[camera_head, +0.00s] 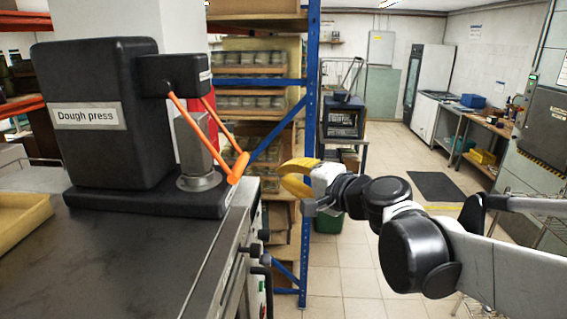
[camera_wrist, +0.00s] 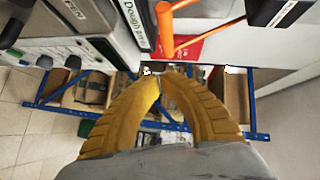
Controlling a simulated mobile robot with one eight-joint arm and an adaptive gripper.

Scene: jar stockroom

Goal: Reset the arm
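My gripper (camera_head: 281,174) has yellow ridged fingers and hangs in the air to the right of the dough press, past the counter's edge. In the wrist view my gripper (camera_wrist: 161,74) shows its two fingertips together, with nothing held between them. The black dough press (camera_head: 115,125) stands on the counter with its orange lever (camera_head: 235,170) lowered at the front. The orange lever also shows at the top of the wrist view (camera_wrist: 165,28). My arm reaches in from the right of the head view.
The dark counter (camera_head: 130,265) fills the lower left, with knobs on its side and a wooden tray (camera_head: 20,222) at its left edge. A blue-framed shelf (camera_head: 309,120) with several jars stands behind my gripper. Tiled floor (camera_head: 345,275) is open below my arm.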

